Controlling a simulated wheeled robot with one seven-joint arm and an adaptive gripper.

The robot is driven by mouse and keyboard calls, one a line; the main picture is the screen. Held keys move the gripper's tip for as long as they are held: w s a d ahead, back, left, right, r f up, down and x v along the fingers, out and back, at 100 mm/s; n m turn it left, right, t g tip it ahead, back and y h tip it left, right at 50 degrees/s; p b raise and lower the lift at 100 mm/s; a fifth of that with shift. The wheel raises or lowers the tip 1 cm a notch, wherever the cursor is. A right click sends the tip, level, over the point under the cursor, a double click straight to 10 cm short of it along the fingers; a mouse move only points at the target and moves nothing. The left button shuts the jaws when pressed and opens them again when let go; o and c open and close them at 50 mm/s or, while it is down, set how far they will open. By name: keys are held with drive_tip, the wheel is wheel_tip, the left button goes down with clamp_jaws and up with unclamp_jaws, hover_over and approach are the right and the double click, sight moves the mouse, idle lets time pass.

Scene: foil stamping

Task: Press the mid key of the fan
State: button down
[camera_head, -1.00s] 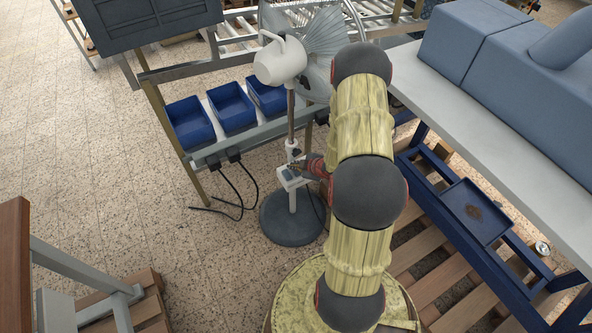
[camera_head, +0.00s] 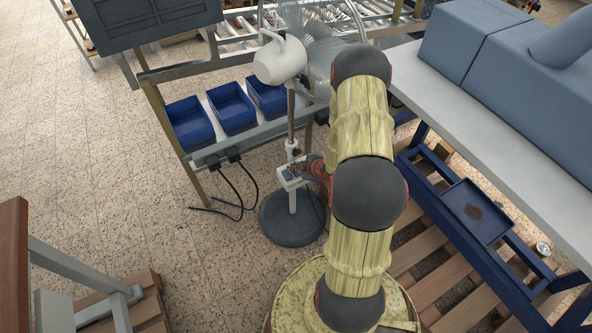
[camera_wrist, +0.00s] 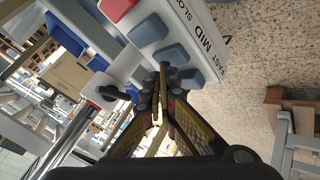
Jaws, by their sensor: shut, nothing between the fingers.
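The standing fan (camera_head: 279,61) has a white motor housing, a pole and a round dark base. Its white key box (camera_head: 288,183) sits on the pole, partly behind my gripper. In the wrist view the key box (camera_wrist: 140,62) shows a red key (camera_wrist: 116,7) and a row of blue keys beside the labels SLOW, MID and FAST. The mid key (camera_wrist: 170,54) is the middle blue one; the fast key (camera_wrist: 190,79) lies beside it. My gripper (camera_wrist: 165,70) is shut and empty, its tips at the near edge of the mid key, close to the fast key. Contact is unclear.
A rack with blue bins (camera_head: 231,107) stands behind and left of the fan. A workbench (camera_head: 500,133) with blue machine housings is on the right, over a blue frame with a tray. A brown-edged table (camera_head: 14,262) is at lower left.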

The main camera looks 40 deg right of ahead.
drive_tip(key=shift+r+p, duration=0.65)
drive_tip(key=shift+r, duration=0.25)
drive_tip(key=shift+r+p, duration=1.95)
drive_tip(key=shift+r, duration=0.6)
drive_tip(key=shift+f, duration=0.15)
